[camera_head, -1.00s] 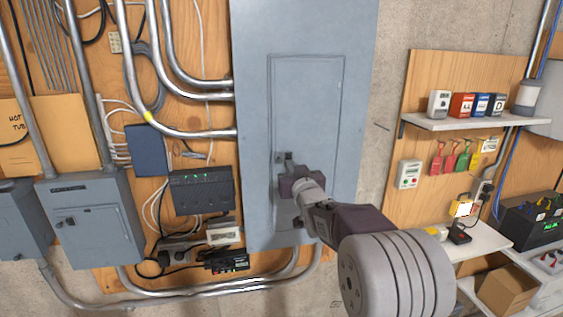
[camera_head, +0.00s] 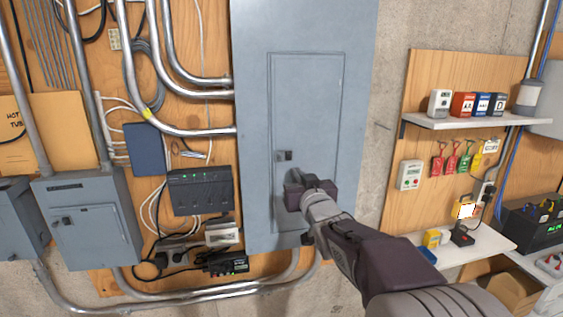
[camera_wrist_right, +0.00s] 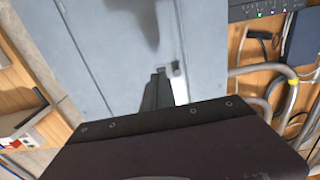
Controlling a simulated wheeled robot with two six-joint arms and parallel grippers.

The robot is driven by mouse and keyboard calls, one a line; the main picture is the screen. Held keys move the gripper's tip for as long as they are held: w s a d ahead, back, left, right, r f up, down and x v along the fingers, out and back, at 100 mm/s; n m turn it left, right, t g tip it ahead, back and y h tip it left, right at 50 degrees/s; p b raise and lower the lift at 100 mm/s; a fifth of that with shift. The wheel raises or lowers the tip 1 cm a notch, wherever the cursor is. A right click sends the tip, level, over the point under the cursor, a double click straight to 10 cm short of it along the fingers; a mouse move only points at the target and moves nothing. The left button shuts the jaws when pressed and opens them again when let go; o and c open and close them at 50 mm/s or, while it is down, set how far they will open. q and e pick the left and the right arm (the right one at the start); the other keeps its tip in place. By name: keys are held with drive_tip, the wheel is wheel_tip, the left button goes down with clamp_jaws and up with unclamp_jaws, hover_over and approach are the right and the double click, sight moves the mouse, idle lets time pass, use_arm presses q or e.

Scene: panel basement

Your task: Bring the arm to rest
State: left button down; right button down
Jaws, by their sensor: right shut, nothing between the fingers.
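My right gripper (camera_head: 292,196) is shut and empty in the head view, in front of the tall grey panel (camera_head: 305,25). It sits just below the small dark latch (camera_head: 284,156) on the panel's door (camera_head: 308,100), which looks closed. In the right wrist view the shut fingers (camera_wrist_right: 157,90) point at the grey panel, close beside the latch (camera_wrist_right: 176,69). I cannot tell the exact gap to the door, but no contact shows. My left gripper is not in view.
Left of the panel are conduits (camera_head: 180,131), a black device with green lights (camera_head: 200,190) and a smaller grey box (camera_head: 90,220). To the right, a shelf (camera_head: 470,122) holds small boxes, with red and green tags (camera_head: 451,163) below. A lower white shelf (camera_head: 470,243) stands near my right arm.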

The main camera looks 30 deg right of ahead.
drive_tip(key=shift+s+a, duration=0.1)
drive_tip(key=shift+s, duration=0.3)
drive_tip(key=s+a+f+n+g+y+b, duration=0.1)
drive_tip(key=a+f+g+y+b, duration=0.3)
drive_tip(key=f, duration=1.1)
drive_tip(key=s+a+f+n+g+b, duration=0.15)
drive_tip(key=a+f+b, duration=0.55)
drive_tip(key=f, duration=0.8)
drive_tip(key=s+a+f+g, duration=0.2)
drive_tip(key=s+f+g, duration=0.3)
drive_tip(key=s+f, duration=0.3)
drive_tip(key=s+a+f+g, duration=0.1)
drive_tip(key=s+f+g, duration=0.4)
drive_tip(key=s+f, duration=0.4)
drive_tip(key=s, duration=0.3)
drive_tip(key=shift+s+a+g+y, duration=0.25)
drive_tip(key=shift+a+g+y, duration=0.05)
drive_tip(key=shift+a+g, duration=0.1)
